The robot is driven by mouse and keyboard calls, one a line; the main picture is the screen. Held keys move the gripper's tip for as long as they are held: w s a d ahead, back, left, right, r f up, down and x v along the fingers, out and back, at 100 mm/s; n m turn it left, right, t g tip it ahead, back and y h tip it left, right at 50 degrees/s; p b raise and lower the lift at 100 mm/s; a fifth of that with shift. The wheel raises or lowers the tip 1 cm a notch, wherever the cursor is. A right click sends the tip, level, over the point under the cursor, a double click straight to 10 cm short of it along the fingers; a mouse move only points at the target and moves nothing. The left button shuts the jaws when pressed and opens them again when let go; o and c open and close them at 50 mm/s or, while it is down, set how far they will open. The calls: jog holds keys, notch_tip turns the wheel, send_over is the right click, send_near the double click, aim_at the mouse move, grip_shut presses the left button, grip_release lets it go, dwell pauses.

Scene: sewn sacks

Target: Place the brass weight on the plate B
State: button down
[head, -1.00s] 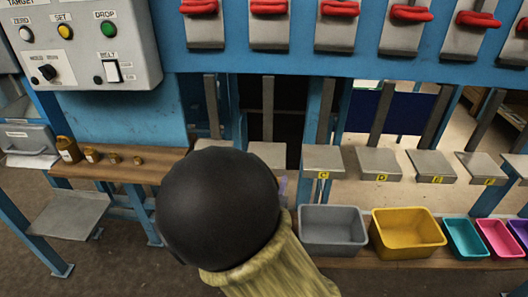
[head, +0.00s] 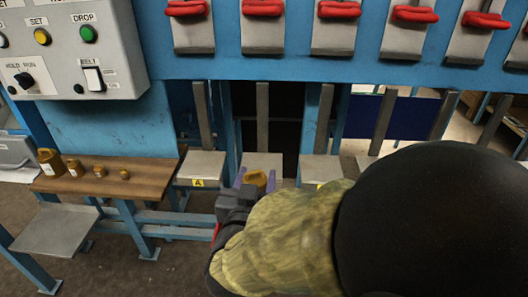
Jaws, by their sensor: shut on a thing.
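A brass weight (head: 256,179) with a handle-like top sits between the purple fingers of my gripper (head: 255,182), which is shut on it. The weight and fingers are in front of or over plate B (head: 262,160), the grey plate between plate A (head: 200,166) and plate C (head: 318,168). The weight and fingers cover the front of plate B and its label. I cannot tell whether the weight touches the plate. My arm comes in from the lower right.
Several other brass weights (head: 50,162) stand in a row on a wooden shelf (head: 150,172) at left. A control box (head: 70,50) hangs above it. Red-handled levers (head: 263,8) line the blue beam above the plates. My arm hides the right side, where bins stood.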

jog(key=shift+w+a+r+p, duration=0.15)
jog(key=shift+r+p, duration=0.1)
jog(key=shift+p, duration=0.25)
jog(key=shift+w+r+p, duration=0.2)
jog(key=shift+w+p, duration=0.15)
jog(key=shift+p, duration=0.6)
jog(key=w+p, duration=0.3)
jog(key=w, duration=0.3)
jog(key=w+p, duration=0.2)
jog(key=w, duration=0.4)
jog(key=w+p, duration=0.3)
jog(key=w, duration=0.3)
jog(key=shift+w+d+f+p, duration=0.2)
jog(key=shift+d+f+p, duration=0.1)
jog(key=shift+d+p, duration=0.1)
jog(key=shift+w+f, duration=0.2)
jog(key=shift+f, duration=1.4)
